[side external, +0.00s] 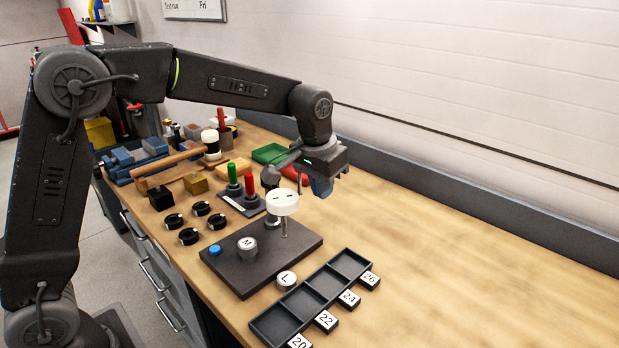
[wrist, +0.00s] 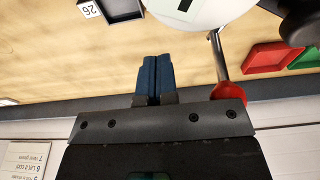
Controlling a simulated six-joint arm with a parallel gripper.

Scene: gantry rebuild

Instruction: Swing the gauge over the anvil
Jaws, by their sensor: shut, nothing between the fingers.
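The gauge (side external: 283,201) is a white round head with dark marks on its top, held above a dark base plate (side external: 228,272). A thin metal stem shows below it. In the wrist view the white gauge (wrist: 190,12) is cut off by the top edge, and a metal rod with a red knob (wrist: 229,93) shows beside it. A silver cylinder marked M (side external: 246,248) stands on the plate, left of the gauge; I cannot tell whether it is the anvil. My gripper (side external: 322,188) is shut and empty, behind and right of the gauge. Its blue fingertips (wrist: 154,62) meet in the wrist view.
A blue button (side external: 214,249) is on the plate's left. A cylinder marked L (side external: 286,280) stands beside a black compartment tray (side external: 277,325) with number tags. Red and green pegs (side external: 250,183), black rings and a green tray (side external: 268,153) lie behind. The bench's right side is clear.

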